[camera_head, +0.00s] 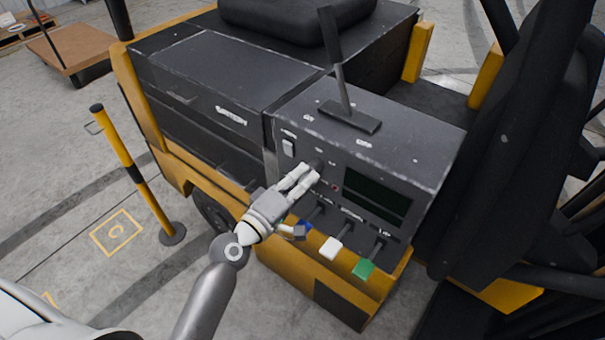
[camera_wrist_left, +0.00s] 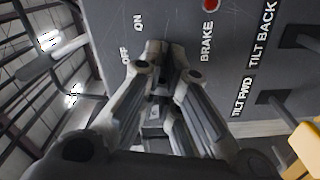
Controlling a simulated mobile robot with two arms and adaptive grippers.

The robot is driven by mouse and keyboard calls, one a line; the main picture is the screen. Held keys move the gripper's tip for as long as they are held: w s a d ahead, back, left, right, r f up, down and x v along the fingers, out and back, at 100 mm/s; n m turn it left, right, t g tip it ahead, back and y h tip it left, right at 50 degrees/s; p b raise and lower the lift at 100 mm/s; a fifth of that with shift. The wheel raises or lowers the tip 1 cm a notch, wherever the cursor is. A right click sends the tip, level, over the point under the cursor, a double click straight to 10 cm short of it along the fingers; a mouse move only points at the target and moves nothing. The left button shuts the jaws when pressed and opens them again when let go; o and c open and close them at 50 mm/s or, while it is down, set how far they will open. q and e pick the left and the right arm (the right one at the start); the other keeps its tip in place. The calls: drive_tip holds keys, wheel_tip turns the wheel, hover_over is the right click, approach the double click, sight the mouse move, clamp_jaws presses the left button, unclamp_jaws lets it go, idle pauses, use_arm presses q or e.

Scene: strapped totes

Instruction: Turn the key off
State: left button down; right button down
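The key switch (camera_head: 316,163) is on the front of the dark control panel (camera_head: 400,140). It is mostly hidden by my left gripper (camera_head: 307,175), which reaches it from the lower left. In the left wrist view, the fingertips of my left gripper (camera_wrist_left: 165,68) close in on both sides of the dark key (camera_wrist_left: 164,52), and the gripper looks shut on it. The OFF label (camera_wrist_left: 125,56) and ON label (camera_wrist_left: 139,21) are printed beside the key. The key's exact angle is hard to tell. My right gripper is not in view.
A red brake light (camera_wrist_left: 211,4) and dark screen (camera_head: 376,193) sit right of the key. A yellow-black post (camera_head: 134,172) stands at left.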

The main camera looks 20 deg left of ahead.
use_arm(q)
drive_tip(key=shift+r+n+p, duration=0.2)
drive_tip(key=shift+n+p, duration=0.2)
drive_tip(key=shift+n, duration=1.2)
drive_tip(key=c, duration=1.6)
unclamp_jaws()
drive_tip(key=o, duration=0.6)
drive_tip(key=shift+w+f, duration=0.15)
drive_tip(key=shift+f, duration=0.05)
